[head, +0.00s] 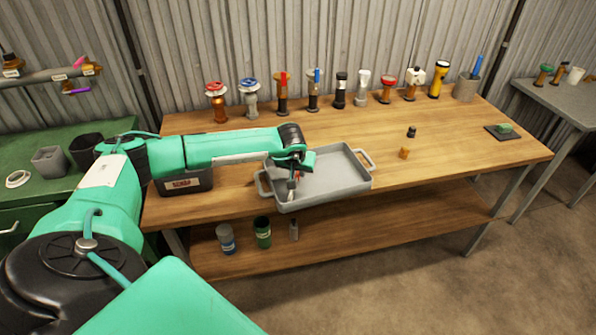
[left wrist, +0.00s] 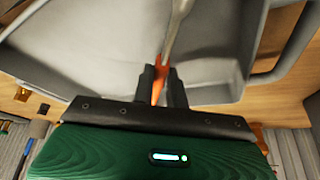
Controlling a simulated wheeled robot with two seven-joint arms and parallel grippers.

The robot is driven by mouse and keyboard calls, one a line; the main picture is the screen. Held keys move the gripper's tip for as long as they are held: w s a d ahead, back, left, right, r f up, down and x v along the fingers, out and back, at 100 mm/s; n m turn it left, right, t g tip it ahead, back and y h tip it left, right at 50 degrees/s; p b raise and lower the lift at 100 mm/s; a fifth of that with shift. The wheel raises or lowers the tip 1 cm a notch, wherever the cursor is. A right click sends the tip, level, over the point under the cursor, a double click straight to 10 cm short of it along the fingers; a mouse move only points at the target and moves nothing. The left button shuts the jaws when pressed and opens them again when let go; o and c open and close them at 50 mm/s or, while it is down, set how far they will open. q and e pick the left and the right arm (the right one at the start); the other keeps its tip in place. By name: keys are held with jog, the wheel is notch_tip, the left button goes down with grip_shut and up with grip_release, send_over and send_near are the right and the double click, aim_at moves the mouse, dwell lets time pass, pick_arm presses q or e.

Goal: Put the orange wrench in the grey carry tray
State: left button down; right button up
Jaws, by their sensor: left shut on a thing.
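The grey carry tray (head: 340,186) stands on the wooden bench near its front edge, with a handle at each end. My left gripper (head: 292,184) reaches over the tray's left part, pointing down. It is shut on the orange wrench (head: 298,174), which is mostly hidden by the gripper in the head view. In the left wrist view the wrench (left wrist: 160,84) shows orange between the two fingertips (left wrist: 160,78), with a grey metal part running away from them. The tray's wall and floor (left wrist: 90,45) lie behind it. I cannot tell whether the wrench touches the tray. My right gripper is out of view.
Several valves, a yellow torch (head: 438,79) and a grey pot (head: 466,88) line the back of the bench. The bench's right part has free room.

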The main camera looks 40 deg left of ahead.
pick_arm(q)
jog(key=shift+f, duration=0.25)
jog(key=shift+f, duration=0.2)
jog(key=c, duration=1.5)
grip_release()
jog(key=shift+o, duration=0.5)
jog(key=shift+r, duration=0.1)
